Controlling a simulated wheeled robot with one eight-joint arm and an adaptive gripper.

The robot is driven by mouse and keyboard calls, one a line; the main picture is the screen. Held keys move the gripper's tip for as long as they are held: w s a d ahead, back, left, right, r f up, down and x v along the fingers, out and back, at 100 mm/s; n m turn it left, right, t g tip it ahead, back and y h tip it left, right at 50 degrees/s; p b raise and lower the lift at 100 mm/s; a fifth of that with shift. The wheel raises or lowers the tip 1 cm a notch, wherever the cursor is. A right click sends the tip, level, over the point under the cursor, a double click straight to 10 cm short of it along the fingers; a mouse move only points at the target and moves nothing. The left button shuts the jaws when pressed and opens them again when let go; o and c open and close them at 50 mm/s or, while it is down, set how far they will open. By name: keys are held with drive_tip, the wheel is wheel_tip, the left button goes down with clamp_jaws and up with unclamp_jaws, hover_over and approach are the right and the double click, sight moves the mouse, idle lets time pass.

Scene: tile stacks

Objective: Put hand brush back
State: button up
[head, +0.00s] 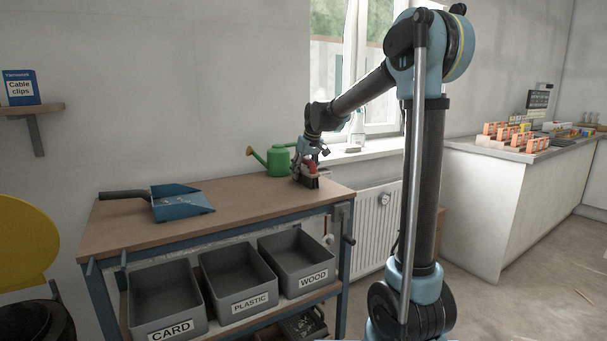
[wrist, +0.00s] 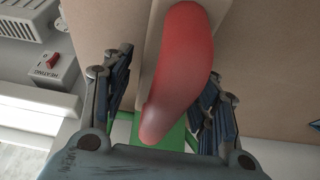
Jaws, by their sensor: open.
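The hand brush, with a red handle and dark bristles (head: 307,181), stands on the right end of the wooden bench top (head: 240,208). In the wrist view its rounded red handle (wrist: 180,70) lies between my two fingers, on a pale brush body. My gripper (head: 310,163) is at the brush from above. In the wrist view my gripper (wrist: 170,95) is open, with a gap on each side of the handle.
A blue dustpan (head: 180,204) lies on the bench's left part. A green watering can (head: 278,160) stands behind the brush. Grey bins labelled CARD (head: 170,328), PLASTIC (head: 248,303) and WOOD (head: 312,278) sit below. A window sill and radiator (head: 378,222) are to the right.

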drive_tip(key=v, duration=1.2)
drive_tip(key=shift+s+d+f, duration=0.15)
drive_tip(key=shift+s+d, duration=0.2)
drive_tip(key=s+d+f+m, duration=0.2)
drive_tip(key=s+d+f, duration=0.5)
drive_tip(key=s, duration=0.5)
drive_tip(key=s+d+f+m+g+h, duration=0.1)
drive_tip(key=s+d+f+m, duration=0.1)
drive_tip(key=s+d+f, duration=0.5)
drive_tip(key=s+d+f+m+h, duration=0.1)
drive_tip(key=s+d+f, duration=0.6)
drive_tip(key=s+f, duration=0.7)
drive_tip(key=s+m, duration=0.1)
drive_tip(key=s, duration=0.3)
drive_tip(key=shift+s+d+m, duration=0.3)
drive_tip(key=shift+s+d, duration=0.05)
